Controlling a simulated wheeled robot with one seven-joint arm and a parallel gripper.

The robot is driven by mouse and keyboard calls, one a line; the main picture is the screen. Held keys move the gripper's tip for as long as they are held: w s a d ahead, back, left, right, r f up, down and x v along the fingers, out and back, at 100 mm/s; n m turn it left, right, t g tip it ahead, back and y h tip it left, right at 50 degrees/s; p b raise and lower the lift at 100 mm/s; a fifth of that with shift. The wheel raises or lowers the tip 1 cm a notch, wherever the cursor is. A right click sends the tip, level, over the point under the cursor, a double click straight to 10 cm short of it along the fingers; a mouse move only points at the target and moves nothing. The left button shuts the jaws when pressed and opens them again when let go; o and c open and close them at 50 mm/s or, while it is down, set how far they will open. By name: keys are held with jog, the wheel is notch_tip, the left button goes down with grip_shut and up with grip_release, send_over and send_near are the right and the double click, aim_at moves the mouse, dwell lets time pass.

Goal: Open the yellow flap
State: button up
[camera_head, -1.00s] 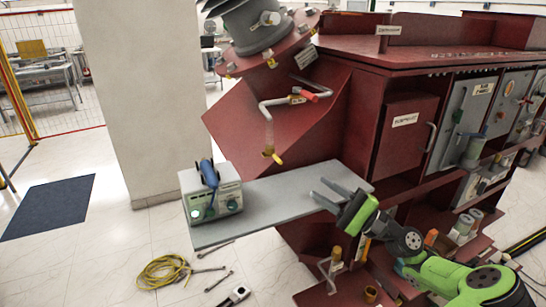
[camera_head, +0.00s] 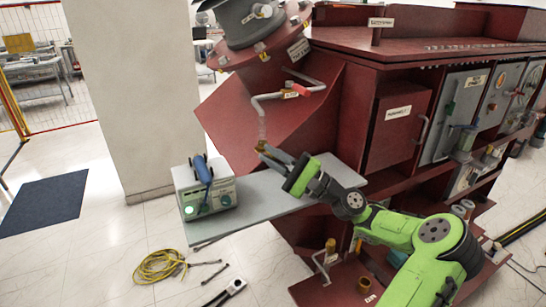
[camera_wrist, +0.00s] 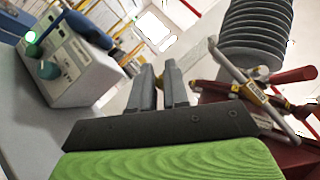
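The yellow flap (camera_head: 262,146) is a small yellow piece at the lower end of a pale bent pipe (camera_head: 270,97) on the dark red transformer. My gripper (camera_head: 266,153) is right beside it in the head view and partly covers it. Whether a finger touches the flap cannot be told. The pipe also shows at the right of the wrist view (camera_wrist: 250,90), but I cannot clearly pick out the flap there.
A grey shelf (camera_head: 250,199) juts out below my gripper, with a pale instrument box (camera_head: 205,190) on its left end. A red-handled valve (camera_head: 301,90) sits on the pipe above. A red cabinet (camera_head: 398,125) stands to the right. A yellow cable coil (camera_head: 160,267) lies on the floor.

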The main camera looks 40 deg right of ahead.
grip_shut()
jog(key=shift+a+h, duration=0.1)
jog(key=shift+h, duration=0.3)
jog(key=w+a+m+g+h+b, duration=0.1)
jog(key=a+m+g+h+b, duration=0.1)
jog(key=m+h, duration=0.5)
jog(key=w+a+m+g+h+b, duration=0.2)
jog(key=m+h, duration=0.5)
jog(key=h, duration=1)
jog(key=shift+a+g+h+b, duration=0.35)
jog(key=shift+a+g, duration=0.35)
jog(key=shift+a, duration=0.35)
jog(key=shift+w+g, duration=0.15)
jog(key=shift+g, duration=0.15)
jog(key=shift+o, duration=2.1)
grip_release()
